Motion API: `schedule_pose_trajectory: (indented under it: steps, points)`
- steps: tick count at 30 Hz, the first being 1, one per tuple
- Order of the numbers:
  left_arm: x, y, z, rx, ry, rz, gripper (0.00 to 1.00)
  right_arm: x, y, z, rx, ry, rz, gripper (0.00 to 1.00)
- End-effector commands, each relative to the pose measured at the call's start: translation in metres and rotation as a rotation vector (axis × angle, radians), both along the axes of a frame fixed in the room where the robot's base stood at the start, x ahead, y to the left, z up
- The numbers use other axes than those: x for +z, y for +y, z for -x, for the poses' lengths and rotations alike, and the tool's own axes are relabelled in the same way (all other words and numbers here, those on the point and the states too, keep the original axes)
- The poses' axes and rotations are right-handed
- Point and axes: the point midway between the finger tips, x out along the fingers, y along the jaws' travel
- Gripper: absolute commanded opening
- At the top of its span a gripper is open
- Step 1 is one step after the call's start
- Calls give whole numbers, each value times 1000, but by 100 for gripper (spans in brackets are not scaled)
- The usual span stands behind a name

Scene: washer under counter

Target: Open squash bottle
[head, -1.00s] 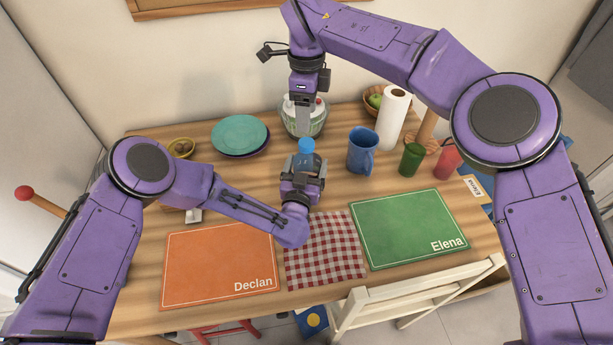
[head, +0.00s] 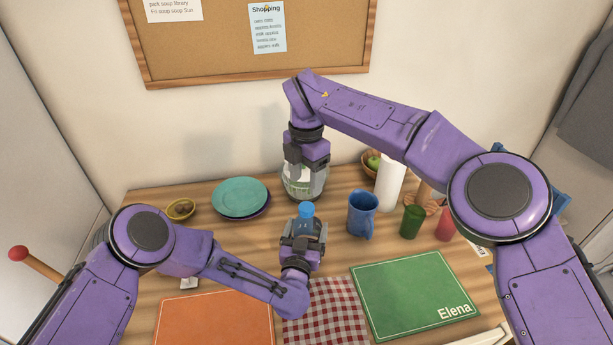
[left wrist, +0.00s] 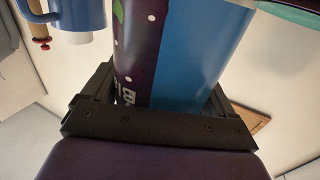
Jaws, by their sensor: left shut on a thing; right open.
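The squash bottle stands in front of me with its blue cap (head: 306,209) on top. My left gripper (head: 303,236) is shut around its body, below the cap. In the left wrist view the bottle's blue and dark purple side (left wrist: 185,60) is between the fingers, with white lettering partly hidden. My right gripper (head: 308,156) is open and empty, above and behind the cap as I see it and apart from it. It overlaps a clear jar in the picture, and its fingertips are hard to make out.
The clear jar (head: 304,185) stands behind the bottle. A checkered cloth (head: 325,312) and green mat (head: 412,290) lie in front.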

Motion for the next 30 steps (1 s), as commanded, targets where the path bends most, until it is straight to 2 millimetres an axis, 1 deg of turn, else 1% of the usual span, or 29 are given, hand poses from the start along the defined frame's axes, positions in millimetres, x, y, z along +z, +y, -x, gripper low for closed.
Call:
schedule_pose_trajectory:
  steps: [1,6,9,13,16,20,27,30]
  points:
    - [-1,0,1,-1,2,0,2,0,0,0,-139,1,2,61]
    - [-1,0,1,-1,2,0,2,1,-1,0,-684,1,8,61]
    - [-1,0,1,-1,3,-1,2,1,-1,-1,-956,1,11,61]
    - [-1,0,1,-1,3,-1,2,1,-2,-1,-1201,1,12,61]
    - [-1,0,1,-1,3,-1,2,1,-2,-1,-1296,2,12,61]
    - [-1,0,1,-1,3,-1,2,-9,-2,-1,-1328,3,14,61]
    - [-1,0,1,-1,3,-1,2,-54,-2,0,-1327,5,15,61]
    - [-1,0,1,-1,3,-1,2,-68,-2,0,-1325,3,14,61]
